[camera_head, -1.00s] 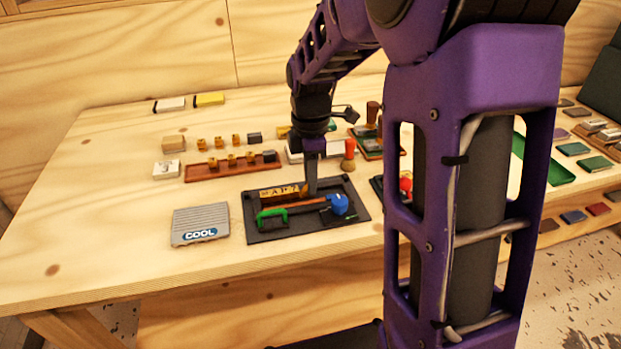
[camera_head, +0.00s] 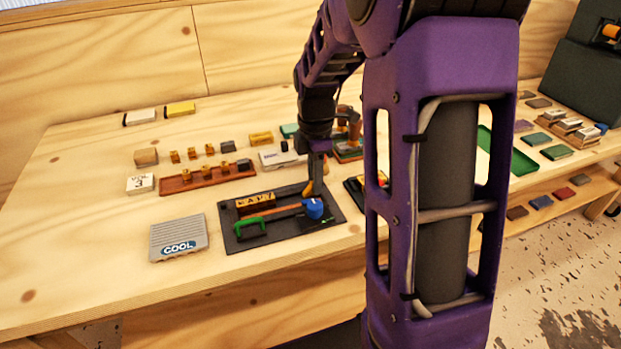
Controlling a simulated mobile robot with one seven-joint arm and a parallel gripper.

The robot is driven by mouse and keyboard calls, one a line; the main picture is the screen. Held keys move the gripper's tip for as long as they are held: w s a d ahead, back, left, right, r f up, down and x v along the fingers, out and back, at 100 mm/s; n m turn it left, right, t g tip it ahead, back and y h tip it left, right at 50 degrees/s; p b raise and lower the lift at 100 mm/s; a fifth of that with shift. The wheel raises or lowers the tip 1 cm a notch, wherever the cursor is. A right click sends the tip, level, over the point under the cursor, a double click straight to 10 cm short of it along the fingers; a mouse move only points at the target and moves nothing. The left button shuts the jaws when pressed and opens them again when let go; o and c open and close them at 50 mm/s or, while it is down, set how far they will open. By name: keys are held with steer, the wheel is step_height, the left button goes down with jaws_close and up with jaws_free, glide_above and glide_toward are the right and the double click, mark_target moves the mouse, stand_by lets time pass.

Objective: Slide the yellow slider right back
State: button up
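A black tray (camera_head: 236,243) lies near the table's front edge. It carries a yellow lettered block (camera_head: 254,200), a green clamp-like piece (camera_head: 249,228), an orange rod (camera_head: 283,210) and a blue piece (camera_head: 313,208). My gripper (camera_head: 316,187) points down over the tray's back right part, right of the lettered block and just behind the blue piece. A small orange-yellow patch shows at its tip; I cannot tell if it is a fingertip or a slider. No other part is clearly a yellow slider. The finger gap is too small to read.
A grey "COOL" box (camera_head: 178,238) lies left of the tray. Behind are a brown rack (camera_head: 208,178) with small yellow pieces and a white box (camera_head: 281,158). My arm hides part of the table right of the tray. The table's front left is clear.

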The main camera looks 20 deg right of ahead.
steer(key=o, duration=0.4)
step_height(320, 180, up, 18)
steer(key=p, duration=0.3)
steer(key=shift+f, duration=0.25)
